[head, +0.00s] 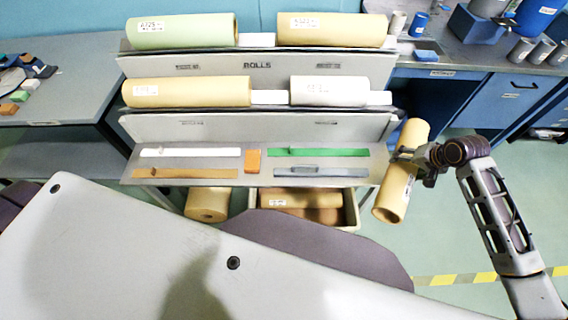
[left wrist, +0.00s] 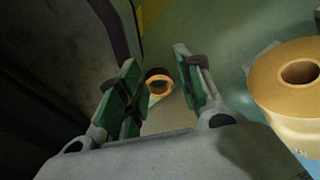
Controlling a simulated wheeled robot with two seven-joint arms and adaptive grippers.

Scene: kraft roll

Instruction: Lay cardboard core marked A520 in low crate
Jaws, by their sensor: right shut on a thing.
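A tan cardboard core (head: 389,200) is held tilted in the air to the right of the rack. My right gripper (head: 411,157) is shut on it around its middle. No mark can be read on this core. The low crate (head: 354,212) stands on the floor under the rack, to the left of the held core. Tan rolls lie in it, one with a small white label too small to read. My left gripper (left wrist: 160,88) is open in the left wrist view, its green-padded fingers apart. A tan ring-shaped tube end shows beyond them. The left gripper is outside the head view.
The rack (head: 255,128) holds a green roll (head: 185,32), tan rolls (head: 335,30) and a white roll (head: 329,92). Another tan roll (head: 207,204) stands on the floor left of the crate. A blue bench (head: 500,100) is at right. A large tan roll (left wrist: 290,90) is near my left gripper.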

